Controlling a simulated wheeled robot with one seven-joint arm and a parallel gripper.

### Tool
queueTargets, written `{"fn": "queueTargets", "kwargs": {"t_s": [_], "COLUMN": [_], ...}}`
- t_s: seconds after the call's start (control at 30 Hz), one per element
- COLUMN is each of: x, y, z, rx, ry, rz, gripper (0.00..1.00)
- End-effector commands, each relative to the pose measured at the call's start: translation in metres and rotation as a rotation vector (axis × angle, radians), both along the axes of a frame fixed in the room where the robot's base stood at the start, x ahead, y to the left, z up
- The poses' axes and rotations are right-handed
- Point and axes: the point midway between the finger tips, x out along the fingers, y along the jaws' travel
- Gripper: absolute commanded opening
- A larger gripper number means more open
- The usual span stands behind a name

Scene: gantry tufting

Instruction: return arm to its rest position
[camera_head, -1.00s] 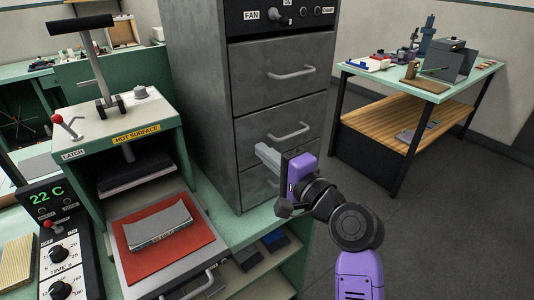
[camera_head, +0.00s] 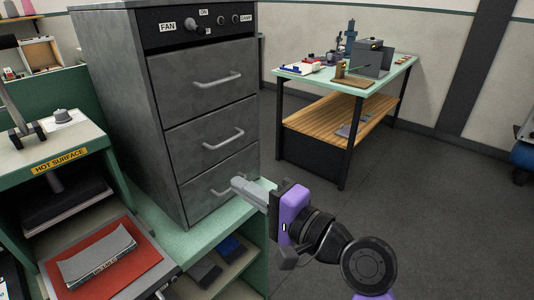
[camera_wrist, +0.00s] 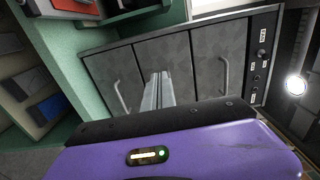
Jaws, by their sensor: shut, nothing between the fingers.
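My gripper (camera_head: 238,186) is in front of the lowest drawer of a grey cabinet, with its grey fingers together and nothing held. The purple wrist body (camera_head: 292,208) and black joints are mine and reach in from the lower right. In the wrist view, the shut fingers (camera_wrist: 158,90) point toward the cabinet front (camera_wrist: 185,58). I cannot tell exactly how far the fingertips are from the drawer front.
The grey drawer cabinet (camera_head: 150,100) stands on a green bench (camera_head: 215,228). At left is a press labelled hot surface (camera_head: 60,160), with a red mat (camera_head: 140,262) bearing a grey block (camera_head: 97,255). A worktable (camera_head: 345,85) stands behind.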

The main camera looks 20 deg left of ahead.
Motion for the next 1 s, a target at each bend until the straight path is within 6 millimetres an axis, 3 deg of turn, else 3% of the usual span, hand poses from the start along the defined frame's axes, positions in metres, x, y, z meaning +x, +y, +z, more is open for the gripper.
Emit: {"fn": "queueTargets", "kwargs": {"t_s": [0.23,0.37,0.5,0.67,0.87,1.0], "x": [0.009,0.03,0.04,0.037,0.008,-0.027], "y": [-0.004,-0.02,-0.057,-0.105,-0.179,-0.23], "z": [0.006,0.029,0.016,-0.012,-0.058,-0.087], "rx": [0.0,-0.012,-0.082,-0.188,-0.387,-0.552], "ry": [-0.069,-0.234,-0.395,-0.519,-0.664,-0.758], "rz": [-0.041,-0.173,-0.356,-0.522,-0.721,-0.827], "gripper": [0.0,0.0,0.0,0.0,0.0,0.0]}}
